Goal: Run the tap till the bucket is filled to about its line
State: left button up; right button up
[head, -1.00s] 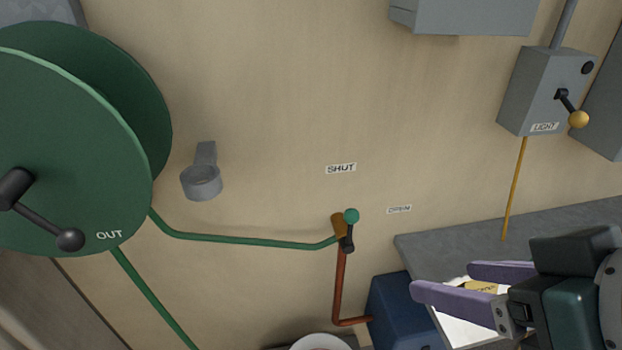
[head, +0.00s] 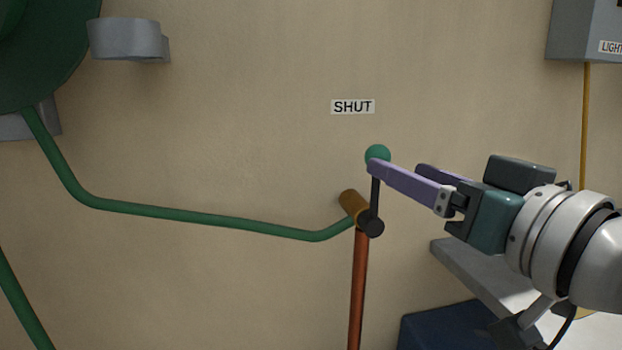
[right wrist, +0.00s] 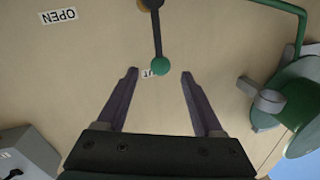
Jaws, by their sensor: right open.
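The tap (head: 354,206) is a brass valve on the wall with a black lever (head: 375,196) ending in a green knob (head: 378,154). The lever stands upright, pointing toward the SHUT label (head: 353,107). My right gripper (head: 395,167) is open beside the knob, with purple fingers. In the right wrist view, the knob (right wrist: 162,66) lies between the open fingertips, around their tip line; I cannot tell if either finger touches it. The OPEN label (right wrist: 58,16) shows in the right wrist view. The bucket and my left gripper are not in view.
A green hose (head: 200,216) runs from the tap to the green reel (head: 45,50) at upper left. A copper pipe (head: 358,290) drops below the tap. A grey ledge (head: 460,265) and a blue box (head: 440,328) are at lower right.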

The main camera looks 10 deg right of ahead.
jog(key=x, duration=0.9)
jog(key=shift+w+a+b, duration=0.1)
jog(key=shift+w+b, duration=0.05)
jog(key=shift+b, duration=0.25)
jog(key=shift+c, duration=0.3)
grip_shut()
dwell(0.6)
